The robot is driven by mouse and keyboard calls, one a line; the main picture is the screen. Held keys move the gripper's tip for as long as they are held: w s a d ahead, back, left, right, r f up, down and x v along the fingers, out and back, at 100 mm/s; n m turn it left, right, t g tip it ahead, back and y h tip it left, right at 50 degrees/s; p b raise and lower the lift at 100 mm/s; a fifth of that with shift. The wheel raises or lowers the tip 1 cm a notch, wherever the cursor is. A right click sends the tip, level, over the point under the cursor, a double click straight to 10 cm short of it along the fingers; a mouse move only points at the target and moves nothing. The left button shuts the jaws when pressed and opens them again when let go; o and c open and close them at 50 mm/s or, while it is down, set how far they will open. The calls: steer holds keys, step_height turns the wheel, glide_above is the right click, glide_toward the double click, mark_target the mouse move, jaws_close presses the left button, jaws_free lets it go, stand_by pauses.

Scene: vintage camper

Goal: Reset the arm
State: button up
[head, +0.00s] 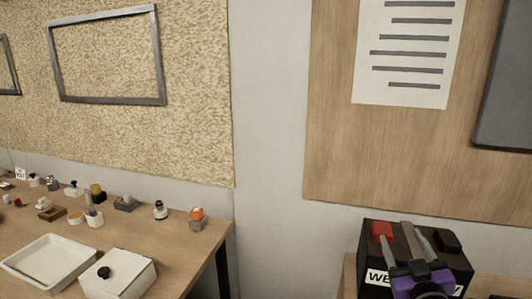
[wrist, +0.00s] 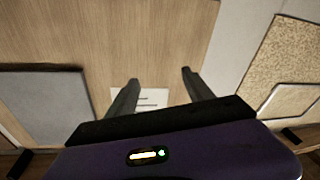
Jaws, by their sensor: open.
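My gripper (head: 404,236) is at the lower right of the head view, a purple body with two grey fingers. It is in front of a black box with a white label and partly hides it. In the wrist view my gripper (wrist: 160,76) has its two dark fingers spread apart, with nothing between them. Beyond the fingers are a wooden wall panel and a white lined sheet (wrist: 152,99). The wrist view appears upside down, with the cork board on the right.
A wooden table (head: 185,247) on the left holds a white tray (head: 22,283), a white box (head: 135,287) and several small items. The black box (head: 370,240) carries a red piece (head: 382,231). A cork board (head: 190,60) and wooden panel (head: 335,120) hang on the wall.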

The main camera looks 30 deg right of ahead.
steer(key=s+a+f+n+t+y, duration=0.2)
steer(key=s+a+f+n+y, duration=0.15)
steer(key=a, duration=0.65)
steer(key=s+a+f+n+t+y, duration=0.2)
steer(key=a+y, duration=0.3)
steer(key=a, duration=0.5)
steer(key=s+a+f+g+y, duration=0.2)
steer(key=s+a+f, duration=0.1)
steer(key=s+a, duration=0.4)
steer(key=s+a+f+m+g+y, duration=0.1)
steer(key=s+a+f+g+y, duration=0.1)
steer(key=s+a+f, duration=0.2)
steer(key=s+a+b, duration=0.1)
steer(key=s+a, duration=0.2)
steer(key=s, duration=0.3)
steer(key=shift+a+f, duration=0.15)
steer(key=shift+a, duration=0.15)
